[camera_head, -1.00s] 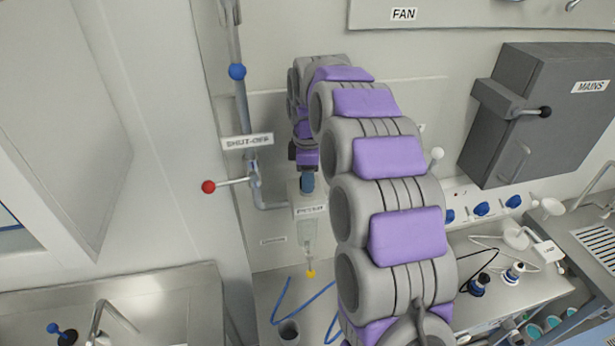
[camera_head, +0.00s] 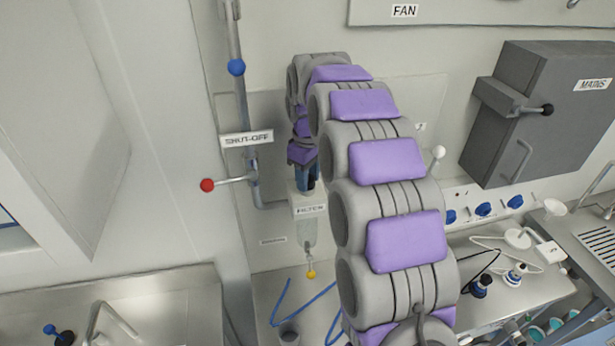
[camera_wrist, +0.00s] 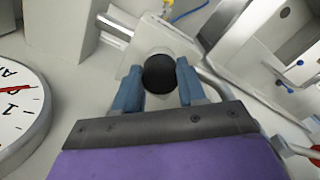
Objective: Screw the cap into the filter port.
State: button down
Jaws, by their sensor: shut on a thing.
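My gripper (camera_wrist: 160,78) has its blue fingers on both sides of a round black cap (camera_wrist: 159,73) in the wrist view. The fingers are shut on the cap. The cap appears at or just over the filter's top. The port itself is hidden by the cap and fingers, so I cannot tell how deep the cap sits.
A pipe with a red-knobbed SHUT-OFF lever (camera_head: 208,185) stands left of the filter. A yellow drain knob (camera_head: 311,274) hangs below it. The grey MAINS box (camera_head: 535,110) is on the right wall. A clock (camera_wrist: 18,105) shows at left in the wrist view.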

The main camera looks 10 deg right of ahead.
dwell(0.3)
jog(key=m, duration=0.3)
jog(key=shift+m, duration=0.4)
jog(key=m, duration=0.4)
jog(key=shift+a, duration=0.1)
jog(key=c, duration=0.7)
grip_release()
